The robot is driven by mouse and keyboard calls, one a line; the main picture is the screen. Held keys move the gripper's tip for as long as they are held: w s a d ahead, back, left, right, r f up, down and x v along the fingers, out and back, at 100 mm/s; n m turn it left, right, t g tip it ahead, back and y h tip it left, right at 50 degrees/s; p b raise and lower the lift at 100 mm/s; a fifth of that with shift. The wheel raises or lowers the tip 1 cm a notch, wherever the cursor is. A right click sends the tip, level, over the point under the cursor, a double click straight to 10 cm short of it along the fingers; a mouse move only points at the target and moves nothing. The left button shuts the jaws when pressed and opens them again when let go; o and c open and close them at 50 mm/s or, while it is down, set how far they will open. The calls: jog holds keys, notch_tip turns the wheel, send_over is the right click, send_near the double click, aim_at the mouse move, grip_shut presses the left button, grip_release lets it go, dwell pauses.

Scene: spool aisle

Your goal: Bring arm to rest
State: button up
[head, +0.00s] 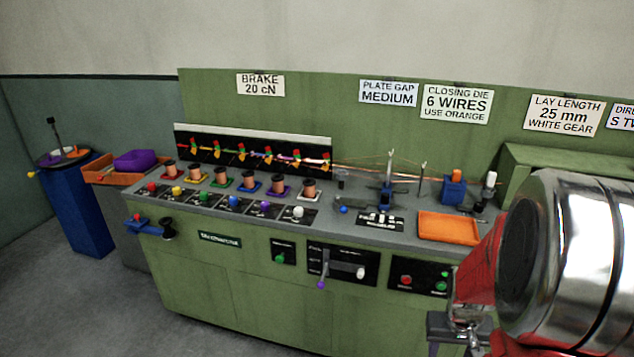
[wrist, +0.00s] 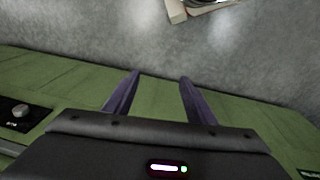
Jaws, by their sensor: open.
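My gripper (wrist: 160,77) shows in the wrist view with its two dark purple fingers apart and nothing between them. Beyond the fingers are the green cabinet front and the grey floor. In the head view my arm fills the lower right corner, in front of the right end of the green machine (head: 240,285). I cannot make out the fingers clearly there.
Several copper spools (head: 249,180) stand on the machine's top. An orange tray (head: 448,227) lies near its right end. Floor (head: 80,305) is clear at lower left. A pale-edged object (wrist: 190,8) lies on the floor.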

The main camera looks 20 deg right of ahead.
jog(key=s+a+r+n+t+y, duration=0.1)
jog(key=s+a+r+n+t, duration=0.2)
jog(key=a+r, duration=1.9)
jog(key=a+n+t, duration=0.2)
jog(key=a, duration=0.2)
jog(key=shift+s+r+n+y, duration=0.15)
jog(key=shift+r+n+y, duration=0.1)
jog(key=shift+n+y, duration=0.05)
